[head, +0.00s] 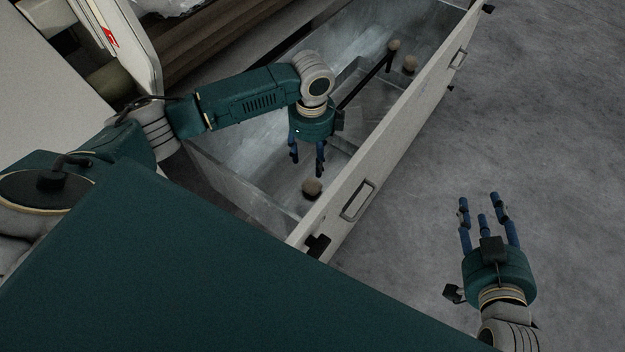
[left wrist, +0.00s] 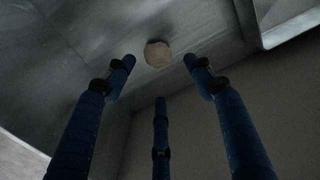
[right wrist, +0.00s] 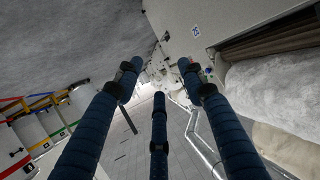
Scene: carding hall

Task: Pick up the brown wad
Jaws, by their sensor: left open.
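A round brown wad (head: 312,187) lies on the floor of the metal drawer (head: 245,190), near its front end. It also shows in the left wrist view (left wrist: 158,53), beyond and between my spread fingers. My left gripper (head: 307,162) reaches down into the drawer, open and empty, apart from this wad and just above it in the head view. Two more brown round lumps (head: 394,46) and (head: 409,63) show toward the drawer's far end. My right gripper (head: 482,208) is open and empty, over the floor outside the drawer.
A dark rod (head: 368,86) runs in the drawer toward one far lump. The drawer's pale front wall (head: 400,140) has handles on its outside. A machine with brown rolls (head: 200,45) stands behind the drawer. The grey floor (head: 530,120) on the right is clear.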

